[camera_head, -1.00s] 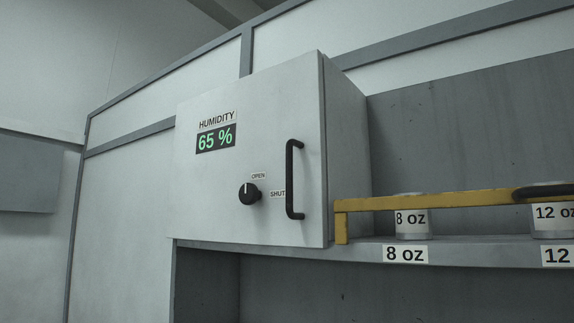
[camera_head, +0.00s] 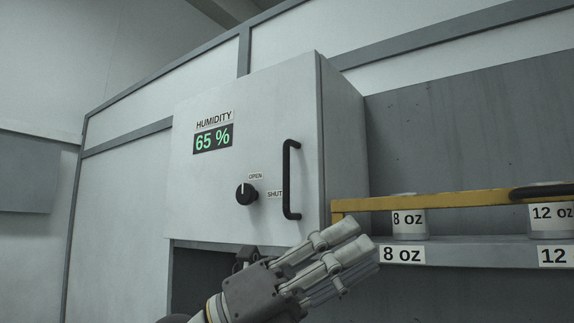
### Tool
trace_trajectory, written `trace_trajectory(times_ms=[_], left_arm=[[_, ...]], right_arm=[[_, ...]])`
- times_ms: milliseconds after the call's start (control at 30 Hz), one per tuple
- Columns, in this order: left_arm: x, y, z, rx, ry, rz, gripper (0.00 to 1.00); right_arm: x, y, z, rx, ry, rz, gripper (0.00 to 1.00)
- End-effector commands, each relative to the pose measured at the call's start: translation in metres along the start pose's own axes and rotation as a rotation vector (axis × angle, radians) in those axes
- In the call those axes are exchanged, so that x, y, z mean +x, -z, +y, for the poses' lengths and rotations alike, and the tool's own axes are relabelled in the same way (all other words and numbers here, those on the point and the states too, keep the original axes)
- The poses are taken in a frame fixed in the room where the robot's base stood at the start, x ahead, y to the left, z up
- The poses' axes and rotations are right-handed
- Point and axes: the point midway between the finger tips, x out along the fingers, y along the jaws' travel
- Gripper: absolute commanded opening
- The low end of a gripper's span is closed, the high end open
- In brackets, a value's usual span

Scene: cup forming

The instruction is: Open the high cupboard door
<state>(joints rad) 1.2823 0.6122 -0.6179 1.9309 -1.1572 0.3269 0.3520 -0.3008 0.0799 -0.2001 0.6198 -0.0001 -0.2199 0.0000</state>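The high cupboard (camera_head: 345,140) is a pale box on the wall. Its door (camera_head: 250,110) is closed, with a black vertical bar handle (camera_head: 289,180) near its right edge. A black knob (camera_head: 247,194) left of the handle has its white mark pointing up, toward the OPEN label (camera_head: 255,176); the SHUT label (camera_head: 275,194) is to its right. My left gripper (camera_head: 352,250) is in view below the handle and apart from it, fingers pointing right and slightly up. Nothing shows between its fingers, which appear spread with a gap. My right gripper is not in view.
A humidity display (camera_head: 213,138) reading 65 % is on the door. Right of the cupboard, a shelf (camera_head: 470,252) holds an 8 oz container (camera_head: 409,222) and a 12 oz container (camera_head: 549,219) behind a yellow rail (camera_head: 450,199). The space before the door is clear.

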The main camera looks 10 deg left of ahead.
Motion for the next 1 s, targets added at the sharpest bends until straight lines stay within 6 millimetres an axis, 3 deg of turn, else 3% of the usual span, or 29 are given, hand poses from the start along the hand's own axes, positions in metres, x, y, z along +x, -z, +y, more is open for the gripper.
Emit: trace_trajectory(times_ms=[100, 267, 633, 800, 1000], left_arm=[[0.009, -0.01, -0.013, 0.194, -0.108, 0.126, 0.32], [0.006, -0.038, -0.022, 0.422, -0.302, 0.24, 0.32], [-0.05, -0.143, -0.072, 0.759, -0.792, 0.244, 0.32], [-0.065, -0.162, -0.084, 0.79, -0.881, 0.22, 0.32], [-0.054, -0.168, -0.072, 0.79, -0.892, 0.221, 0.32]], right_arm=[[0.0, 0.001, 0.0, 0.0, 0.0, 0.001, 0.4], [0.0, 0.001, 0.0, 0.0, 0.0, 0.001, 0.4], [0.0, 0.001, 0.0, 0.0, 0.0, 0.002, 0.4], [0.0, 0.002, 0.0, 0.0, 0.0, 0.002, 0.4], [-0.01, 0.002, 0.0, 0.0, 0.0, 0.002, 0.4]])
